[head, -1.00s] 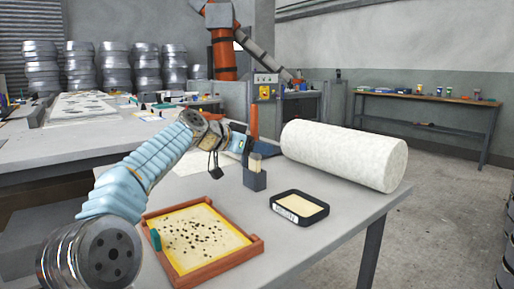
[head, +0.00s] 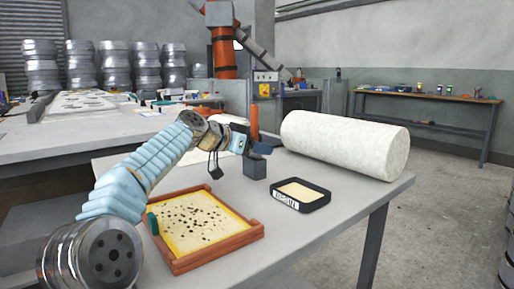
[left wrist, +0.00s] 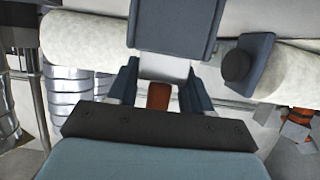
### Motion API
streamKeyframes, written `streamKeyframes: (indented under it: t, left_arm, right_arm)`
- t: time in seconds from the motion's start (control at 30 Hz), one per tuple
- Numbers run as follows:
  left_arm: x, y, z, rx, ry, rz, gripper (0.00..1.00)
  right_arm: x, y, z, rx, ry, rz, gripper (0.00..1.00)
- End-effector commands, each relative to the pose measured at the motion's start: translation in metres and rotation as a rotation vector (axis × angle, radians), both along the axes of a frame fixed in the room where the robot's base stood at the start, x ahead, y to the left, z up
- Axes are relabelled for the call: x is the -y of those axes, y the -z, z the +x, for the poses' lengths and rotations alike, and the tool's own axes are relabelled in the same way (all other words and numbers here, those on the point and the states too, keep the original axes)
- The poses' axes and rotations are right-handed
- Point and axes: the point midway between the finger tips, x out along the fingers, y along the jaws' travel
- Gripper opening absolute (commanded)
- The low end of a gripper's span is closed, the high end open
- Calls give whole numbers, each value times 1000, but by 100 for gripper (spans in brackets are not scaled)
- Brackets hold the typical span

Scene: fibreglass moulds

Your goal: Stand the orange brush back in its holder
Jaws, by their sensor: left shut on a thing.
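The orange brush handle (head: 254,121) stands upright above my left gripper (head: 257,146), whose dark fingers are shut on the brush. The dark grey holder (head: 255,168) stands on the table directly below. No bristles show between gripper and holder in the head view. In the left wrist view, the reddish handle (left wrist: 158,95) lies between my left fingers, with a pale part of the brush (left wrist: 165,68) beyond it, meeting the dark block of the holder (left wrist: 172,27). How deep the bristles sit in the holder cannot be told. My right gripper is not in view.
A black tray with a label (head: 300,204) lies right of the holder. A large white roll (head: 345,143) lies behind it. A wooden-framed yellow tray (head: 241,240) with dark specks and a green tool (head: 152,223) is at front left.

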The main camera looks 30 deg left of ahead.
Motion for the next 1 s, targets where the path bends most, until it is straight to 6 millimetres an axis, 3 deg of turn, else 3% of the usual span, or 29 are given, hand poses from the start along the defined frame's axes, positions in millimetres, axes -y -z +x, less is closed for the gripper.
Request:
streamKeyframes:
  t: [0.7,0.73,0.9,1.0]
  left_arm:
    - [0,5,0,0,0,0,19]
    - [0,5,0,0,0,0,51]
    - [0,5,0,0,0,0,77]
    - [0,5,0,0,0,0,79]
  right_arm:
    - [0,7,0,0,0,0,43]
    - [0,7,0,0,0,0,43]
    - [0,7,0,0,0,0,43]
    - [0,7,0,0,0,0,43]
